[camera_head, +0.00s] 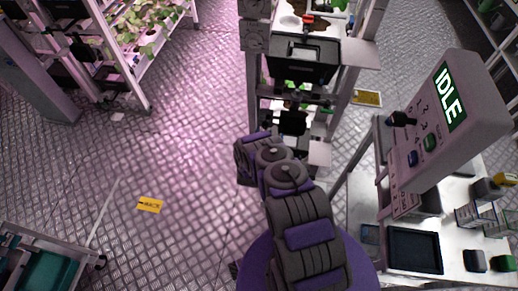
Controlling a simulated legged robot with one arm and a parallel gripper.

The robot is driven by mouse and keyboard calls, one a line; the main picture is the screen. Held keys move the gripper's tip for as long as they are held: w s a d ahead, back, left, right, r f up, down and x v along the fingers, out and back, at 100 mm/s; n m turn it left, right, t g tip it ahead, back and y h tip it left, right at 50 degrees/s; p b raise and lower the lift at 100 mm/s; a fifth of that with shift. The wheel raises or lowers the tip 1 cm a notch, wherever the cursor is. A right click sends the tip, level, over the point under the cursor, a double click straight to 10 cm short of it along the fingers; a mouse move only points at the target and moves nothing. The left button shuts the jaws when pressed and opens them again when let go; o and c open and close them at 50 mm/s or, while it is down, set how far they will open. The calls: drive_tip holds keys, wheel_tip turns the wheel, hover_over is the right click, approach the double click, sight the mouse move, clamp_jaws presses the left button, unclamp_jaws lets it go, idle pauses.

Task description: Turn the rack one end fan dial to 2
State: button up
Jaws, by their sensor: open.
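The end of a rack (252,85) stands ahead of me at top centre. A dark box-shaped unit (302,62) is mounted on this end. I cannot make out a fan dial or its number marks on it at this size. My purple and dark grey arm reaches up from the bottom centre toward the rack. My gripper (292,122) appears as a small dark shape beyond the arm, low in front of the rack end. It is open, and I see nothing held. Its fingertips are hard to tell apart from the rack behind.
A grey control box (466,100) with a green "IDLE" display and several knobs stands at right, above a bench with a dark tray (413,250). A planted rack (145,55) is at upper left. A teal-lined cart (50,265) is at lower left. The left-centre floor is mostly clear.

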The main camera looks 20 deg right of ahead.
drive_tip(key=v, duration=1.6)
drive_tip(key=shift+f, duration=0.2)
drive_tip(key=shift+w, duration=0.15)
